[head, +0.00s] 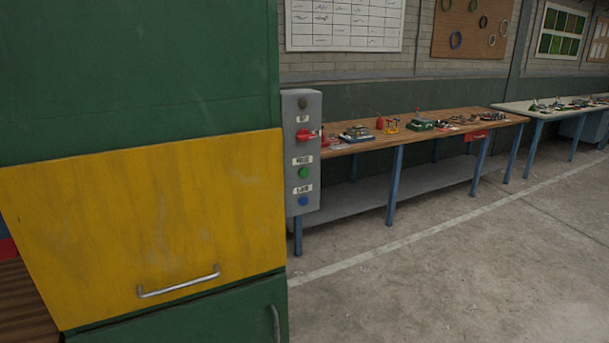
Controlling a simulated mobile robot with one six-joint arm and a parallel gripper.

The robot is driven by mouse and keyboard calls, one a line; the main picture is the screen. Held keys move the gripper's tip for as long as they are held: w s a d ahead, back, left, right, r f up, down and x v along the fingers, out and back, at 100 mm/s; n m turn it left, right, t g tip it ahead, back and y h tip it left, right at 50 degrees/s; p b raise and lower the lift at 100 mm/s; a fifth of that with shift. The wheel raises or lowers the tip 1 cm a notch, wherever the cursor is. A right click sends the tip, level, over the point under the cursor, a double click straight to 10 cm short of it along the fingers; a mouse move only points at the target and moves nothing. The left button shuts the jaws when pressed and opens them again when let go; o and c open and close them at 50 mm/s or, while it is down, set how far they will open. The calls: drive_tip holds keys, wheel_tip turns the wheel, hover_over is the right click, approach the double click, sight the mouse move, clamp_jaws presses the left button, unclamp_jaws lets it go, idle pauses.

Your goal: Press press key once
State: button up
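A grey control box (301,220) is mounted at the right edge of the green machine. From top to bottom it carries a dark round knob (303,102), a red control (303,135) that sticks out to the right, a green round button (303,173) and a blue round button (303,201). Small white labels sit between them. The label above the green button (302,160) seems to read "PRESS"; the others are too small to read surely. I cannot tell which control is the press key. My gripper is not in view.
The green machine (130,70) with a yellow panel (150,220) and metal handle (178,282) fills the left. A wooden workbench (460,125) with small tools stands behind the box. A second table (520,107) is further right. The concrete floor (470,270) at right is clear.

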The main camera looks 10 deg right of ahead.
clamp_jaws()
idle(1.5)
